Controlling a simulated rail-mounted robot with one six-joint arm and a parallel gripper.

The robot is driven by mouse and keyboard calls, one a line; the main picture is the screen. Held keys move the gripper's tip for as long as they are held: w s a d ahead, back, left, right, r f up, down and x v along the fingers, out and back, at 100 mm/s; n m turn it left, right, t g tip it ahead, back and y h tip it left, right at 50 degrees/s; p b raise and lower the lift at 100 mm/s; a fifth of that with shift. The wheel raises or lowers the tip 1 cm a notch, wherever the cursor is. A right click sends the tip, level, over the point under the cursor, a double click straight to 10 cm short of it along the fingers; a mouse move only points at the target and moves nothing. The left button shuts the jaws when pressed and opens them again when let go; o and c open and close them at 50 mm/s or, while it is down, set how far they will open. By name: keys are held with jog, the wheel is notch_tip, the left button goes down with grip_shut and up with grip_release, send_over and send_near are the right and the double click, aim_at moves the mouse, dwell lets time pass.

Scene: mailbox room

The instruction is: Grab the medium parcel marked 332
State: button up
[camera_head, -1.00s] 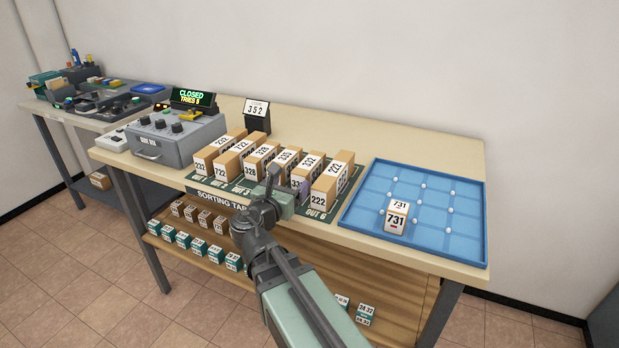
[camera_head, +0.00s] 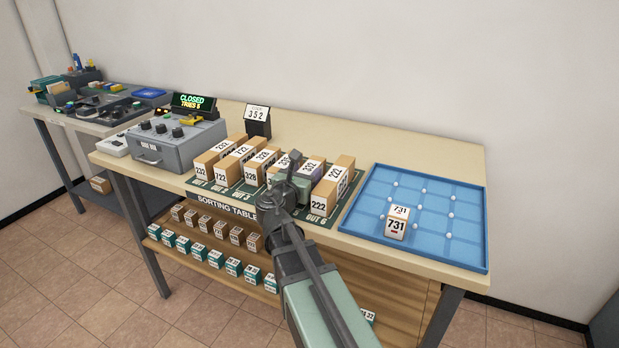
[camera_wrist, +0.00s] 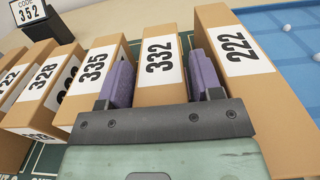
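The medium parcel marked 332 (camera_wrist: 158,64) is a brown box with a white label. In the wrist view it stands between the two purple-padded fingers of my gripper (camera_wrist: 157,80), with one finger on each side. The fingers are apart; a narrow gap shows beside the parcel on the right, and contact on the left is hard to tell. In the head view my gripper (camera_head: 297,180) is over the row and hides most of parcel 332.
The blue tray (camera_head: 365,196) at right holds a 731 parcel (camera_head: 397,222). A code stand (camera_head: 257,120) reads 352. A grey machine (camera_head: 165,148) shows CLOSED.

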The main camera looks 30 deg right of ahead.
jog(key=c, duration=0.7)
jog(key=shift+c, duration=0.2)
